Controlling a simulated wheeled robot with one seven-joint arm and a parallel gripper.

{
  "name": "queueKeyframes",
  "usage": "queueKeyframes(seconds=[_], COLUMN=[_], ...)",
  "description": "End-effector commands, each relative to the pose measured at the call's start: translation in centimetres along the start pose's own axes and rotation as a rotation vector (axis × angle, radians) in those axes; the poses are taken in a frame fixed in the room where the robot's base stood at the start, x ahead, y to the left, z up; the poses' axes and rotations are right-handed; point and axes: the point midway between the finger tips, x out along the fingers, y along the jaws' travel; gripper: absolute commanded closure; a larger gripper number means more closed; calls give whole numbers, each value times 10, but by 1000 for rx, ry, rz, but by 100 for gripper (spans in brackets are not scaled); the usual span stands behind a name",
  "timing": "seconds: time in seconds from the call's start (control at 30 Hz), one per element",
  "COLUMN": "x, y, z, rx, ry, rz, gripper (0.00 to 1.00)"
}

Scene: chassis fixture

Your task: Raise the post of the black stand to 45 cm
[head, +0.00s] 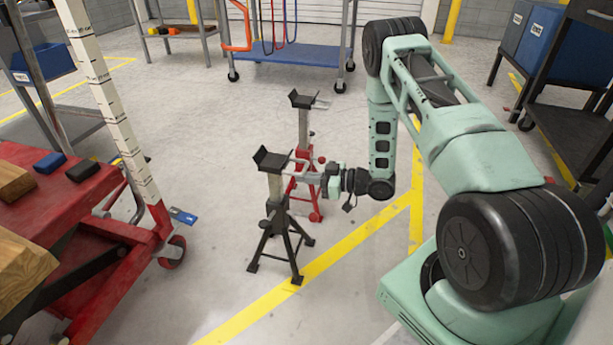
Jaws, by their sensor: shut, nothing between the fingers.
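The black stand (281,228) stands upright on the floor on splayed legs, in the middle of the head view. Its grey post (274,188) carries a black forked saddle (271,160) and sticks up a short way from the base. My gripper (298,171) is at the right of the post, just under the saddle's height. Its fingers are shut and empty. They overlap the saddle's right side in the picture, and I cannot tell whether they touch it.
A red stand (316,205) with a raised post stands close behind my gripper. A white post with graduation marks (110,103) rises at the left beside a red wheeled table (75,205). A blue cart (290,47) is at the back. Floor in front is clear.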

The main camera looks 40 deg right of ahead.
Motion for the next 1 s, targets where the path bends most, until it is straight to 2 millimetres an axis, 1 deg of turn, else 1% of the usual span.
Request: queueKeyframes(seconds=[0.03, 0.17, 0.23, 0.7, 0.83, 1.0], x=[1, 0, -6, -72, -85, -89], y=[0, 0, 1, 1, 0, 0], z=[6, 8, 8, 17, 20, 21], rx=[1, 1, 1, 2, 2, 1], ry=[0, -1, -2, -4, -3, -3], rz=[0, 1, 3, 4, 2, 0], gripper=[100, 100, 100, 100, 100, 100])
